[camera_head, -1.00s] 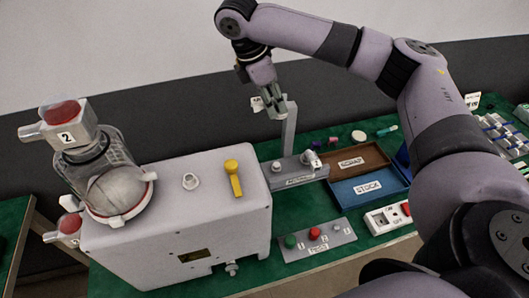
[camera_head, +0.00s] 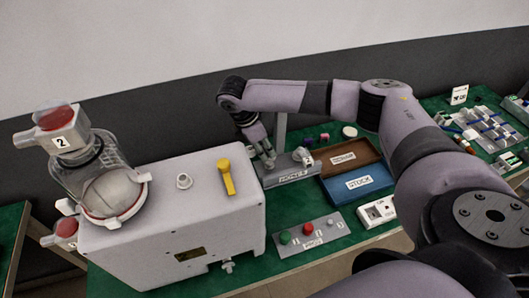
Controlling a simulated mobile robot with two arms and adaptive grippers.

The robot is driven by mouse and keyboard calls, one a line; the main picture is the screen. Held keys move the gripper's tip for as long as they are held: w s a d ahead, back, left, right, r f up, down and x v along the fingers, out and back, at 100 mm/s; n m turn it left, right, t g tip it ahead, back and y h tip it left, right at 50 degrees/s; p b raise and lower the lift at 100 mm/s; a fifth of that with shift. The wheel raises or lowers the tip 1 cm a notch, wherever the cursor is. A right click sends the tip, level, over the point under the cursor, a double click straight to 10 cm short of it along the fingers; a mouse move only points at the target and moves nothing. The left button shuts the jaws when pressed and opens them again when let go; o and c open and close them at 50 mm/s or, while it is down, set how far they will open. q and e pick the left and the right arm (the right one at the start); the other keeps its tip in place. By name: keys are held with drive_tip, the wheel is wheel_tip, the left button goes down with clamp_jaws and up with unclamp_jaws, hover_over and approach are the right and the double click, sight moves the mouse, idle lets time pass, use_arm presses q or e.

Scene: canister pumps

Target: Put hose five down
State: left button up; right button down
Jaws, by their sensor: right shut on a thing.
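My right gripper (camera_head: 266,155) reaches down over the grey labelled rack (camera_head: 296,173) behind the trays. It is shut on a small grey piece, taken to be hose five, at the rack's left end. The piece is mostly hidden by the fingers and its number cannot be read. I cannot tell whether it touches the rack. Another small metallic fitting (camera_head: 303,155) sits at the rack's right end. A grey upright post (camera_head: 281,131) stands just behind the gripper. My left gripper is not in view.
The white pump housing (camera_head: 160,215) with a yellow lever (camera_head: 226,178) and clear canister (camera_head: 100,175) stands left. A brown tray (camera_head: 366,147) and blue STOCK tray (camera_head: 352,191) lie right of the rack. A button panel (camera_head: 307,236) and switch box (camera_head: 377,212) lie in front.

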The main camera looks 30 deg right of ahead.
wheel_tip(320, 180, down, 2)
drive_tip(key=shift+f, duration=0.35)
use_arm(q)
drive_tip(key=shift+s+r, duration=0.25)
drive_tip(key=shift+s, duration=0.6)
use_arm(e)
drive_tip(key=shift+f, duration=0.6)
drive_tip(key=c, duration=1.4)
unclamp_jaws()
use_arm(q)
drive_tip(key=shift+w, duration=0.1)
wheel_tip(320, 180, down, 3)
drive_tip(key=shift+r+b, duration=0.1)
drive_tip(key=shift+b, duration=1.15)
use_arm(e)
drive_tip(key=s+v, duration=0.1)
drive_tip(key=v, duration=1.2)
drive_tip(key=shift+w+d+r, duration=0.15)
drive_tip(key=shift+w+d, duration=0.05)
drive_tip(key=shift+w, duration=0.3)
